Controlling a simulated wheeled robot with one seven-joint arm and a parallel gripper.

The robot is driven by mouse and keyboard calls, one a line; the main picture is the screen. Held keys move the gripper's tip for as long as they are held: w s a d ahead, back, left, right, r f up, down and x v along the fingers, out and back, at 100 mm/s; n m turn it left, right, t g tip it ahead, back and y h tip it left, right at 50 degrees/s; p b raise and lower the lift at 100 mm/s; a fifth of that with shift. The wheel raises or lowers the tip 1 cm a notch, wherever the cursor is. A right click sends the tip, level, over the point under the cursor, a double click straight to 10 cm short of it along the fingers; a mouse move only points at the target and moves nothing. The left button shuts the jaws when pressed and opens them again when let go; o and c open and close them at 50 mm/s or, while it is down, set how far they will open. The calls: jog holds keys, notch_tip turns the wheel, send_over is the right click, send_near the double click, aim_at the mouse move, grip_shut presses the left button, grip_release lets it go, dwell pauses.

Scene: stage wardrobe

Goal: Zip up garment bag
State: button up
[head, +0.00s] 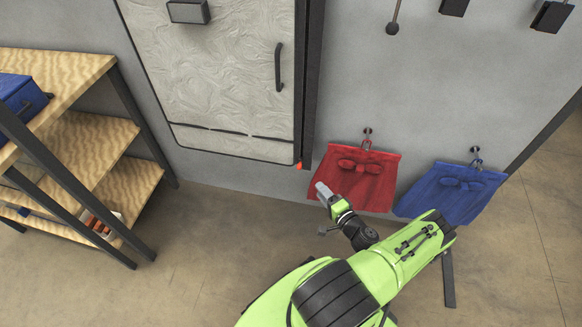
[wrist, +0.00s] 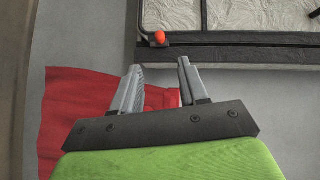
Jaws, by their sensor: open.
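The garment bag (head: 225,75) is a pale, crinkled panel with a black edge and a black handle, upright against the grey wall. A small orange tab (head: 299,166), which looks like the zip pull, sits at the bag's lower right corner. In the wrist view the orange tab (wrist: 160,38) lies just beyond my fingertips, roughly in line with the gap between them, beside the bag's edge (wrist: 240,55). My gripper (head: 322,189) is open and empty, below and right of the tab; its two fingers (wrist: 159,66) stand apart and do not touch it.
A red cloth bag (head: 360,178) hangs close behind my gripper, and a blue one (head: 452,192) hangs to its right. A wooden shelf unit (head: 85,150) with a blue box (head: 22,96) stands at the left. The floor (head: 200,240) between shelf and arm is clear.

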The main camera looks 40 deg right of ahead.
aim_at(300, 169)
jog(key=w+b, duration=0.1)
jog(key=w, duration=0.3)
jog(key=w+d+f+b, duration=0.1)
jog(key=w, duration=0.4)
jog(key=w+b, duration=0.2)
jog(key=w, duration=0.3)
jog(key=shift+w+d+f, duration=0.15)
jog(key=shift+d+f, duration=0.15)
jog(key=shift+d, duration=0.1)
grip_shut()
